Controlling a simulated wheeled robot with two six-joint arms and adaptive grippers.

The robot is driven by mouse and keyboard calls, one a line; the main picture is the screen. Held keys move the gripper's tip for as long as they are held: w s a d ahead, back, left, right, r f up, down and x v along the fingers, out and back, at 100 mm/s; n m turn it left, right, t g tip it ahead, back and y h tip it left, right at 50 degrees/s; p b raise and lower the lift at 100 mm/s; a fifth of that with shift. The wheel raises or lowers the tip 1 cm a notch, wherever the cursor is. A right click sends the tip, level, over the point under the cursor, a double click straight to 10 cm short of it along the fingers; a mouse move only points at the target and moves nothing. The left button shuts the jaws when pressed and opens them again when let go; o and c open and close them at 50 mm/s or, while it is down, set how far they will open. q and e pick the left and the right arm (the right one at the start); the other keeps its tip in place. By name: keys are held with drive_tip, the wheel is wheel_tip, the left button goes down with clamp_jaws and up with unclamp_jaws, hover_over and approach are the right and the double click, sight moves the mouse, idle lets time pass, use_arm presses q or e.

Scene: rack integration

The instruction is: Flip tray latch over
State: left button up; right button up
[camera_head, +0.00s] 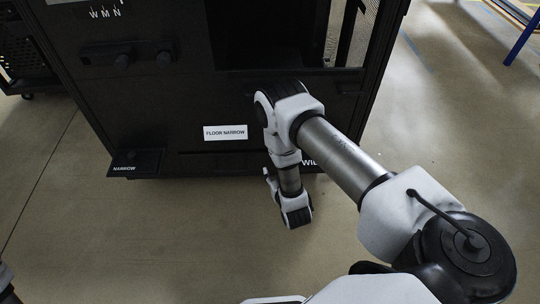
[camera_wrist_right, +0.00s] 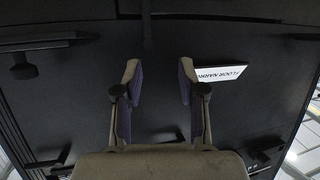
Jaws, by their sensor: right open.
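The black rack (camera_head: 150,110) fills the top of the head view, its lower front carrying a white "FLOOR NARROW" label (camera_head: 225,132). I cannot tell for sure which part is the tray latch. A dark "NARROW" plate (camera_head: 135,163) sticks out at the rack's lower left. My right gripper (camera_wrist_right: 158,72) is open and empty in the right wrist view, its two fingers apart in front of a dark panel. The same label (camera_wrist_right: 220,74) shows upside down right of the fingers. In the head view my right wrist covers part of the lower front. My left gripper is out of view.
A dark protruding part (camera_wrist_right: 24,70) shows left of the fingers in the wrist view. An open bay (camera_head: 270,40) is at the top. The floor (camera_head: 150,240) before the rack is clear.

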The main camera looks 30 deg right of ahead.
wheel_tip(320, 180, down, 6)
drive_tip(key=w+d+t+h+b, duration=0.2)
drive_tip(key=w+d+t+b, duration=0.1)
drive_tip(key=b, duration=0.3)
drive_tip(key=b+x, duration=0.3)
drive_tip(key=x, duration=0.4)
drive_tip(key=shift+w+r+m+t, duration=0.3)
drive_tip(key=shift+w+r+t, duration=0.05)
drive_tip(key=shift+w+t, duration=0.05)
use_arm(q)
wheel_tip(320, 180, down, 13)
use_arm(e)
clamp_jaws()
